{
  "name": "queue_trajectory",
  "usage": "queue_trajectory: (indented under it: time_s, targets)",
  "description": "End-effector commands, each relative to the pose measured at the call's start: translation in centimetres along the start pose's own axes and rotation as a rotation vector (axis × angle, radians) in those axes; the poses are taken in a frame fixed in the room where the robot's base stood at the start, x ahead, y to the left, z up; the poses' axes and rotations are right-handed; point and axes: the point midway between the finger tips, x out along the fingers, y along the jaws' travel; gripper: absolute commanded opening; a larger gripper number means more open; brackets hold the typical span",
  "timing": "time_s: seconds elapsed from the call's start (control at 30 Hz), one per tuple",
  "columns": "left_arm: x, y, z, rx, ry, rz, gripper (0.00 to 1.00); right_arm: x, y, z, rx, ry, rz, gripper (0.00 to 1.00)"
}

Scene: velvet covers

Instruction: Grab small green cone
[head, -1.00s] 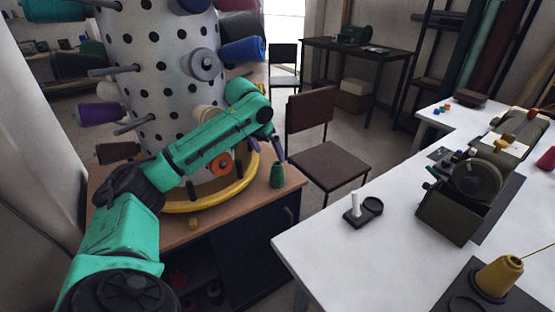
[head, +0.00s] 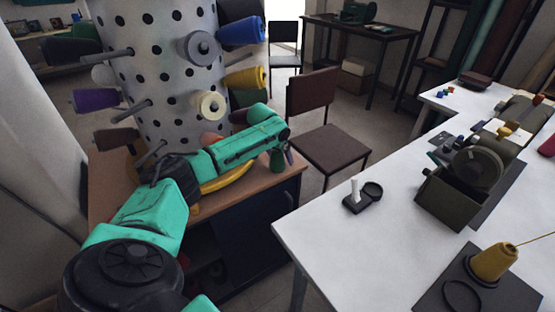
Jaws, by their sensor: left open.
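The small green cone (head: 277,161) stands upright near the right edge of the wooden cabinet top, at the foot of the perforated drum. Its upper part is hidden behind the end of my left arm. My left gripper (head: 287,152) is at the cone, and a dark finger shows just to the right of it. The gripper is open; its other finger is hidden, and I cannot tell whether the cone is between the fingers or behind them. My right gripper is not in view.
The perforated drum (head: 165,70) with spools on pegs, including a yellow spool (head: 246,78) and a cream spool (head: 211,105), rises beside my left arm. A brown chair (head: 327,148) stands behind. The white table (head: 345,255) on the right holds machines and a yellow cone (head: 494,262).

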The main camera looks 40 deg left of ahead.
Motion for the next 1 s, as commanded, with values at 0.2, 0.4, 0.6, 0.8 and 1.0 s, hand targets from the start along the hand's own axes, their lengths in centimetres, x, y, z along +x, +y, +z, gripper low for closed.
queue_trajectory:
  time_s: [0.2,0.4,0.6,0.8,1.0]
  targets:
    - [0.1,0.0,0.0,0.000,0.001,-0.001,0.84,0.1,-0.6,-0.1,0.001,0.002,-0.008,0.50]
    - [0.0,0.0,0.0,0.000,0.001,0.000,0.07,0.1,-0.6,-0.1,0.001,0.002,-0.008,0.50]
    - [0.0,0.0,0.0,-0.001,0.001,0.000,0.05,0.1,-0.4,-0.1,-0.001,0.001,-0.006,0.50]
    - [-0.1,0.0,0.1,0.000,0.002,0.000,0.05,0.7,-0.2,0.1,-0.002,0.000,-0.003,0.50]
    - [-0.9,0.8,1.9,0.003,-0.001,-0.001,0.05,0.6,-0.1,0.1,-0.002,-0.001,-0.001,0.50]
